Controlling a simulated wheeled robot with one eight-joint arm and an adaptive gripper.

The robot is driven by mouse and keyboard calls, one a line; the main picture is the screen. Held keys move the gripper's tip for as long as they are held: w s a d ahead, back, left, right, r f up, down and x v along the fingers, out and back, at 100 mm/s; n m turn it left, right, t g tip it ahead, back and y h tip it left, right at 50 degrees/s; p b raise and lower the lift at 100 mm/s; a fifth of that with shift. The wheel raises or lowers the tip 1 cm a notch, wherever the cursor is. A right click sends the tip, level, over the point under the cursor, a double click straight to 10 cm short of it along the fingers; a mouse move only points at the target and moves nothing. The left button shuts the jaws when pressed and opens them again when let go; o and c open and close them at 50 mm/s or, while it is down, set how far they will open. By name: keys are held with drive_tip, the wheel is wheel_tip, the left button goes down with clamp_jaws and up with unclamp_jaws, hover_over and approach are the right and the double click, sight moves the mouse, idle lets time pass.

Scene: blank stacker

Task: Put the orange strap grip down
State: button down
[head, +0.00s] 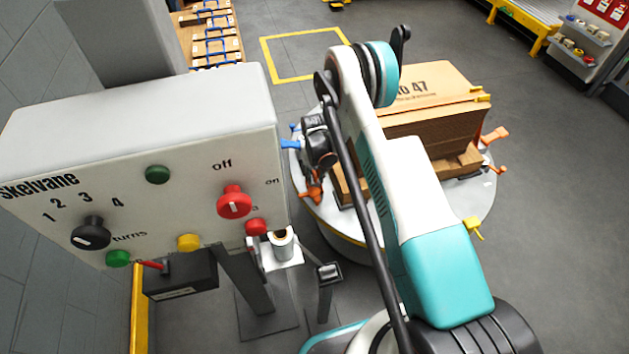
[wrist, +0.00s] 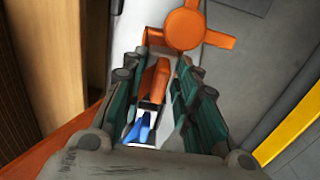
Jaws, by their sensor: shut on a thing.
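My gripper (head: 318,165) hangs by the left edge of the round table (head: 468,206), in front of the crate (head: 435,130). It is shut on an orange strap grip (head: 312,191), which shows just below the fingers. In the wrist view an orange piece (wrist: 156,78) lies between the fingers (wrist: 166,78), with a blue piece (wrist: 138,129) below it. An orange round part with an arm (wrist: 185,28) shows past the fingertips. Whether it belongs to the held grip I cannot tell. Whether the held grip touches the table is hidden.
A blue grip (head: 291,145) shows left of my gripper. Other orange grips (head: 494,136) and a yellow grip (head: 473,228) are at the table's right side. A grey control box (head: 140,170) with knobs stands at the left. A yellow floor square (head: 275,62) is empty behind.

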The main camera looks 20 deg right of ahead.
drive_tip(key=shift+f+b, duration=0.3)
drive_tip(key=shift+f, duration=1.05)
drive_tip(key=shift+f, duration=0.1)
drive_tip(key=c, duration=1.2)
unclamp_jaws()
drive_tip(key=shift+c, duration=0.2)
